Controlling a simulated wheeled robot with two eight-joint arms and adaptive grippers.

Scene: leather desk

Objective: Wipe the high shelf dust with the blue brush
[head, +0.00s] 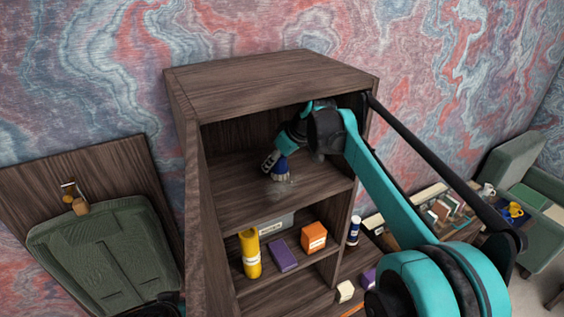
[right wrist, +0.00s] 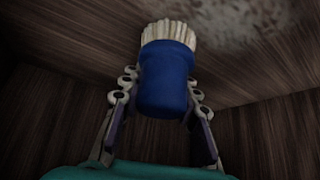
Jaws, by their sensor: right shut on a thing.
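The blue brush (right wrist: 166,82) has a blue body and pale bristles. My right gripper (right wrist: 163,95) is shut on its blue body, one finger on each side. In the head view the right gripper (head: 270,163) reaches into the upper compartment of the wooden shelf (head: 270,75), and the brush (head: 281,168) is low over its board. A pale grey dust patch (head: 284,185) lies on the board just below the brush; the dust (right wrist: 232,18) also shows beyond the bristles in the wrist view. I cannot tell whether the bristles touch the board. My left gripper is not in view.
The compartment below holds a yellow cylinder (head: 250,253), a purple box (head: 283,255), an orange box (head: 314,237) and a grey container (head: 274,226). The shelf's side walls and top enclose my right gripper.

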